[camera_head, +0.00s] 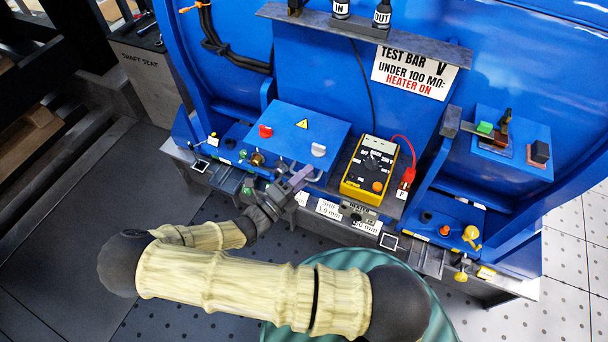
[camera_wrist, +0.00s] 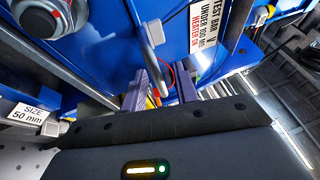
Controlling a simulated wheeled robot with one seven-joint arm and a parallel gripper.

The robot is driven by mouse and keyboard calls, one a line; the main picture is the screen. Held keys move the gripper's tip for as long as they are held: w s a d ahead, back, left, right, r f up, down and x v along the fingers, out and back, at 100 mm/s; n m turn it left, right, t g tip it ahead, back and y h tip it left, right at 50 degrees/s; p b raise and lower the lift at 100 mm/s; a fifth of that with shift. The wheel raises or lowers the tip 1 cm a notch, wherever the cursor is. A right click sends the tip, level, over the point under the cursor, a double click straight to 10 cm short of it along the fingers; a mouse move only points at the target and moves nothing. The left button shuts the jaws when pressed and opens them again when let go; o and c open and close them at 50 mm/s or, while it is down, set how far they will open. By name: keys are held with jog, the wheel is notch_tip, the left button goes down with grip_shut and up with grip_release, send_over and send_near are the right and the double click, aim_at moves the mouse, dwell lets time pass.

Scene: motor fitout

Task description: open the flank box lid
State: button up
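The flank box is the blue box in the middle of the blue housing, and its lid (camera_head: 290,137) lies flat and looks shut. The lid bears a yellow warning triangle, a red knob (camera_head: 265,131) and a grey knob (camera_head: 319,150). A pale bar handle (camera_head: 314,176) shows at its front edge. My gripper (camera_head: 302,177) is at this front edge, close to the handle; I cannot tell whether they touch. In the wrist view my gripper (camera_wrist: 161,88) has its two purple-grey fingers apart, with a grey lever-like part (camera_wrist: 151,45) just beyond them.
A yellow meter (camera_head: 367,170) with a red lead stands just right of the box. A shelf (camera_head: 365,35) and the test bar sign (camera_head: 412,72) are above. Small knobs and labels line the front ledge. Yellow valve-like parts (camera_head: 471,236) stand at the right.

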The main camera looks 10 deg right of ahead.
grip_shut()
jog(key=shift+r, duration=0.1)
